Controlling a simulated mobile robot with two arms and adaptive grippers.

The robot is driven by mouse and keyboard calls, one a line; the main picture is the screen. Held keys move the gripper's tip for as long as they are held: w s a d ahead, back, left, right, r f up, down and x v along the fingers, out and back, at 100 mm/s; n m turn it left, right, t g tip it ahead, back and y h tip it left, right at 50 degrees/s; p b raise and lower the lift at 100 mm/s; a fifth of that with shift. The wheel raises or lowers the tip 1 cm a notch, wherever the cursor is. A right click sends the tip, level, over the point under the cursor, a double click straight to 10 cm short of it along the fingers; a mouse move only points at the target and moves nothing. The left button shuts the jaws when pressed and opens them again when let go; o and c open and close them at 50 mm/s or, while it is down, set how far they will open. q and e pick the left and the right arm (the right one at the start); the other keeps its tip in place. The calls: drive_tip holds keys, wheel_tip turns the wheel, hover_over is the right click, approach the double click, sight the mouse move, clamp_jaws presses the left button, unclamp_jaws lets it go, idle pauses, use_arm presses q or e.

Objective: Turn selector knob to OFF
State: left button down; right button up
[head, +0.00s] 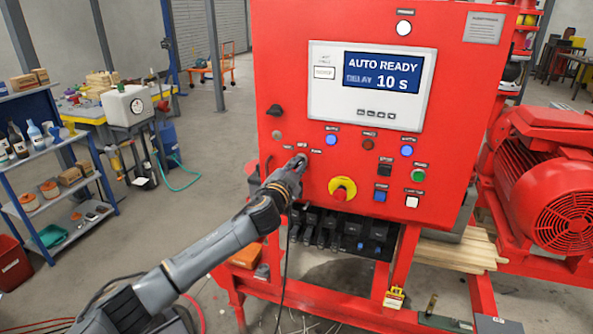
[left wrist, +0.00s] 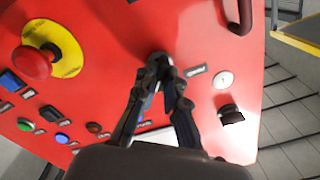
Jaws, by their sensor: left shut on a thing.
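The selector knob is on the red control panel (head: 460,150), left of the emergency stop. My left gripper (head: 299,162) reaches it from the lower left, and its fingers are shut on the knob. In the left wrist view the two fingertips (left wrist: 160,68) meet around the dark knob (left wrist: 157,57). The fingers hide most of the knob, so I cannot tell its pointer position. The display (head: 382,72) reads "AUTO READY" and "10 s". My right gripper is not in view.
A red emergency stop on a yellow ring (head: 342,190) sits right of the gripper. A black rotary handle (head: 275,110) is above left. Several coloured buttons, including a green one (head: 418,176), are to the right. A red motor (head: 560,185) stands at the right.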

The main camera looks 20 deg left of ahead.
use_arm(q)
drive_tip(key=shift+n+b, duration=0.5)
drive_tip(key=shift+n, duration=0.4)
drive_tip(key=n+b, duration=0.1)
drive_tip(key=n, duration=0.1)
drive_tip(key=shift+n, duration=0.3)
drive_tip(key=n, duration=0.2)
drive_tip(key=shift+r+n+b, duration=0.15)
drive_tip(key=shift+n+b, duration=0.15)
drive_tip(key=shift+r+n, duration=0.1)
drive_tip(key=shift+n, duration=0.4)
drive_tip(key=c, duration=1.4)
unclamp_jaws()
drive_tip(key=shift+w, duration=0.1)
drive_tip(key=shift+f, duration=0.2)
